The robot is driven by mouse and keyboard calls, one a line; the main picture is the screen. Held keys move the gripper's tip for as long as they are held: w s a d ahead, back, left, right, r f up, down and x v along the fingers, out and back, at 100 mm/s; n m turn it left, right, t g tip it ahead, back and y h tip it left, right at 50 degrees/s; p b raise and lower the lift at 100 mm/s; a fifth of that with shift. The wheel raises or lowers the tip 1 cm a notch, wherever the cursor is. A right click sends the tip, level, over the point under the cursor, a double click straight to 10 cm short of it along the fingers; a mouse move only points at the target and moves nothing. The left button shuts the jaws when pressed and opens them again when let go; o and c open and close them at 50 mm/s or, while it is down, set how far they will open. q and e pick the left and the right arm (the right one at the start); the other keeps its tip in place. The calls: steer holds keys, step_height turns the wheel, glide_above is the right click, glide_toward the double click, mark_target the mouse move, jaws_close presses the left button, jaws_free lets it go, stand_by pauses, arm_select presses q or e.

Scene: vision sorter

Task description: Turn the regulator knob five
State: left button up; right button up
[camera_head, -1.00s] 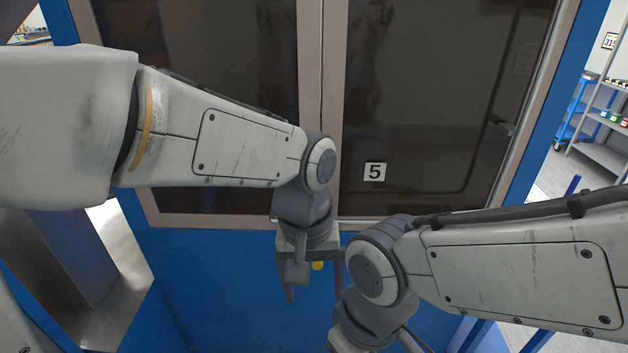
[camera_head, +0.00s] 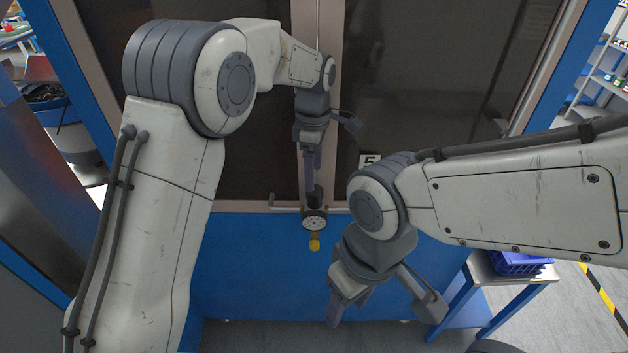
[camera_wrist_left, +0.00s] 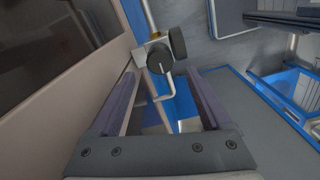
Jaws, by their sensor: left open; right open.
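The regulator shows at the cabinet's lower edge, with a round white gauge (camera_head: 314,222), a yellow part (camera_head: 314,243) below it and a dark knob (camera_head: 314,197) above it. My left gripper (camera_head: 309,178) is open and points down just above the knob. In the left wrist view, the black knob (camera_wrist_left: 159,62) lies between the two spread fingers, near their tips, with a gap on both sides. A second black round part (camera_wrist_left: 178,42) sits beside it. A "5" label (camera_head: 368,160) is partly hidden by my right arm. My right gripper (camera_head: 346,303) is open and empty, lower right of the regulator.
The dark cabinet doors (camera_head: 430,90) stand close behind the regulator. A thin metal pipe (camera_head: 285,207) runs along their lower edge. The blue panel (camera_head: 250,270) below is bare. A small table with a blue crate (camera_head: 515,264) stands at the right.

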mark_target(315, 194)
arm_select(q)
steer(key=shift+f+p, duration=0.45)
steer(key=shift+f, duration=1.9)
steer(key=shift+d, duration=0.1)
steer(key=shift+c, duration=0.3)
jaws_close()
